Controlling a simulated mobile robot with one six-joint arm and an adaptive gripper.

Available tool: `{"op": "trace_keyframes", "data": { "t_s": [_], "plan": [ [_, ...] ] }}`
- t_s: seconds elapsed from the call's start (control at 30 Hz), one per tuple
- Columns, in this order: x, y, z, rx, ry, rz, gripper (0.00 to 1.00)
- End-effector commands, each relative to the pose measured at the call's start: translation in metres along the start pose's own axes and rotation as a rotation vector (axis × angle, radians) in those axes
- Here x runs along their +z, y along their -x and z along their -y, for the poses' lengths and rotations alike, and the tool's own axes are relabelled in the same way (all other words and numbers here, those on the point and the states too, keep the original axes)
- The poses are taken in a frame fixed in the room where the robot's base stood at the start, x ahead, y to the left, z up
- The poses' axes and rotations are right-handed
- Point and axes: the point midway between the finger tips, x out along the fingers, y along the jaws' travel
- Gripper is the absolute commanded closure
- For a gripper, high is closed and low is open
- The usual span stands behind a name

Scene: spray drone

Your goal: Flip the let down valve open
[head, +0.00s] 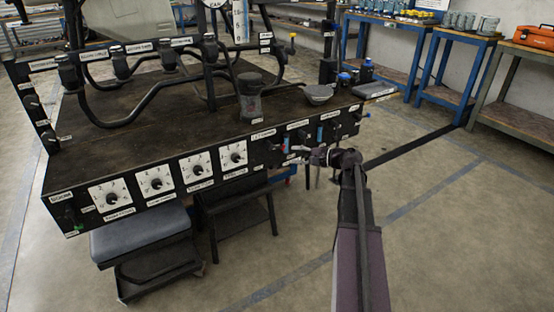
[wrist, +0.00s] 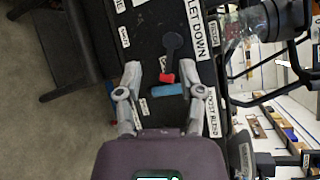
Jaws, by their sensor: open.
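In the wrist view a white LET DOWN label (wrist: 197,27) is on the black panel. Beside it is a dark lever (wrist: 173,45) with a rounded end. A small red part (wrist: 166,77) is at its lower end, and a blue handle (wrist: 168,90) lies crosswise just below. My gripper (wrist: 160,72) is open, its fingers to the left and right of the red and blue parts. I cannot tell whether they touch. In the head view my gripper (head: 318,157) is at the right part of the bench's front panel and partly hides the valves there.
A grey padded stool (head: 140,237) stands below left. Blue tables (head: 450,68) line the back right. The floor right of my arm is clear.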

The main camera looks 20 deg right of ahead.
Motion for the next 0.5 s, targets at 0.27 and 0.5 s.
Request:
{"op": "trace_keyframes", "data": {
  "t_s": [0.27, 0.5],
  "plan": [
    [-0.042, 0.023, -0.016, -0.144, -0.041, -0.014, 0.5],
    [-0.051, 0.032, -0.015, -0.192, -0.054, -0.018, 0.5]
  ]
}}
